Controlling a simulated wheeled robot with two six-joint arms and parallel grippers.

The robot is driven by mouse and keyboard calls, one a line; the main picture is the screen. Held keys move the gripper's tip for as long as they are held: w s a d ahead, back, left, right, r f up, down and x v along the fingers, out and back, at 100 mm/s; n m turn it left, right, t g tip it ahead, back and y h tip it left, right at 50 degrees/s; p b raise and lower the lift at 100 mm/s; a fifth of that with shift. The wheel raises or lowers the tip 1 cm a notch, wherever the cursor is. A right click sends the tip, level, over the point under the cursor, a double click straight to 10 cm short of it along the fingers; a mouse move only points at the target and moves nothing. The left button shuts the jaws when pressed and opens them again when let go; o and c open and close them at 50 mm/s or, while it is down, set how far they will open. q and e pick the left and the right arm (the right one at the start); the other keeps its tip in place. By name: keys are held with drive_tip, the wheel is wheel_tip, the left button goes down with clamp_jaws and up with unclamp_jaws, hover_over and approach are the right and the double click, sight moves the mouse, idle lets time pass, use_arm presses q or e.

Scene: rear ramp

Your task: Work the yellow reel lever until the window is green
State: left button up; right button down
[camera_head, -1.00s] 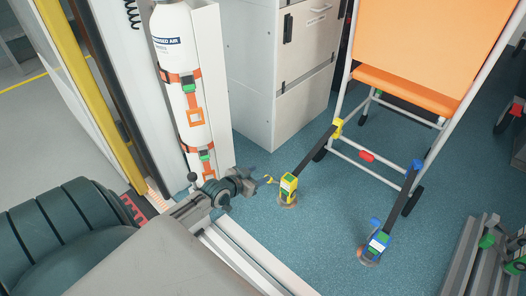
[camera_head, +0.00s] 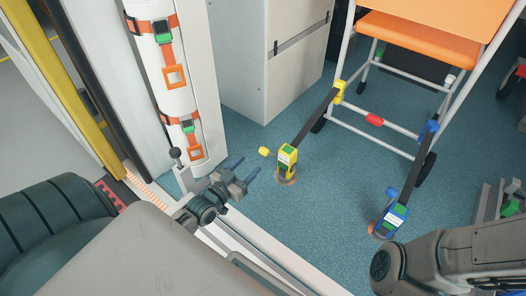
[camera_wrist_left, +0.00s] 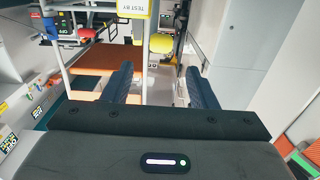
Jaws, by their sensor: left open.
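The yellow reel (camera_head: 287,160) stands on the floor, with a dark strap running up to the chair frame. Its lever has a yellow knob (camera_head: 264,152) sticking out on the left side. Green and white patches show on the reel, too small to tell the window's colour. My left gripper (camera_head: 243,169) is open and empty, left of and below the knob, its blue fingers apart from it. In the left wrist view a round yellow shape (camera_wrist_left: 161,43), likely the knob, appears ahead beyond the open fingers. My right gripper is out of view.
An orange chair (camera_head: 420,38) on a white frame stands behind the reel. A blue reel (camera_head: 393,220) is at the right, close to my right arm. A strapped white cylinder (camera_head: 172,75) and a grey cabinet (camera_head: 265,60) stand at the left and back. Blue floor lies between.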

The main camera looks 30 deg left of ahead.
sight(263, 151)
use_arm(q)
drive_tip(key=w+b, duration=0.1)
drive_tip(key=w, duration=0.2)
drive_tip(key=w+b, duration=0.1)
drive_tip(key=w, duration=0.2)
drive_tip(key=w+b, duration=0.1)
drive_tip(key=w, duration=0.2)
drive_tip(key=shift+d+r+b, duration=0.1)
drive_tip(key=shift+d+b, duration=0.2)
drive_tip(key=shift+d, duration=0.1)
drive_tip(key=shift+c, duration=0.2)
clamp_jaws()
